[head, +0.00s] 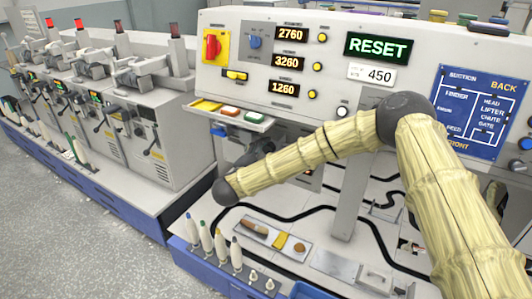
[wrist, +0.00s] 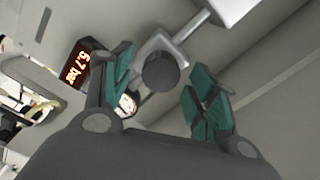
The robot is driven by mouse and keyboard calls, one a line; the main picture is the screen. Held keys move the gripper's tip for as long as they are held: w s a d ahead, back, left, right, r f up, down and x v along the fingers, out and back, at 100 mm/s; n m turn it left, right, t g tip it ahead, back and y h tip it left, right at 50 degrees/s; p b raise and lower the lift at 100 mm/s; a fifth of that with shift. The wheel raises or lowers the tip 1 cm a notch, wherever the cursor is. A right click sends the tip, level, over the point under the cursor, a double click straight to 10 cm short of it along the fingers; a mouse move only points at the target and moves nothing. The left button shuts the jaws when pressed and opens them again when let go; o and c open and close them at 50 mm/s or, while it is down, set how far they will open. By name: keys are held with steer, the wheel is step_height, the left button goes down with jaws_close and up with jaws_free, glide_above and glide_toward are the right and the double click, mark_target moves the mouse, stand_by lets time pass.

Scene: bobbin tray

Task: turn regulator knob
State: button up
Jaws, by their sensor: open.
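In the wrist view, a dark round knob (wrist: 160,72) sits on a light grey regulator body (wrist: 150,50), with a metal pipe running to the upper right. My gripper (wrist: 163,82) is open, its teal fingers on either side of the knob with a visible gap to each side in this view. How deep the fingers reach around it I cannot tell. A round gauge (wrist: 127,103) shows partly behind the left finger. A display (wrist: 85,66) beside that finger reads 5.7 bar. In the head view, I cannot make out the knob or my fingers clearly.
The machine's panel (head: 300,110) carries displays, a red switch (head: 212,45) and a blue diagram plate (head: 482,112). A small shelf (head: 232,116) with coloured buttons juts out. Several bobbins (head: 221,247) stand upright at the front. A row of grey machines (head: 180,100) stands left.

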steer(key=v, duration=1.2)
steer(key=shift+f, duration=0.1)
steer(key=s+d+f+n+g+y, duration=0.25)
steer(key=s+d+f+n, duration=0.2)
steer(key=f, duration=0.55)
steer(key=s+d+f+n+g+y, duration=0.1)
steer(key=s+d+f+n+y, duration=0.25)
steer(key=s+f, duration=0.45)
steer(key=s+d+f+n+g+y, duration=0.25)
steer(key=s+f+n, duration=0.2)
steer(key=f, duration=0.65)
steer(key=s+d+f+n+g, duration=0.2)
steer(key=s+d, duration=0.4)
steer(key=s, duration=0.3)
steer(key=s+d+f+n+g, duration=0.2)
steer(key=s+d+f+g, duration=0.1)
steer(key=s, duration=0.7)
steer(key=s+d+f+n+g, duration=0.2)
steer(key=s+d+g, duration=0.2)
steer(key=s+d, duration=0.4)
steer(key=shift+s+d+g, duration=0.3)
steer(key=shift+s, duration=0.75)
steer(key=shift+f+y, duration=0.15)
steer(key=shift+y, duration=0.1)
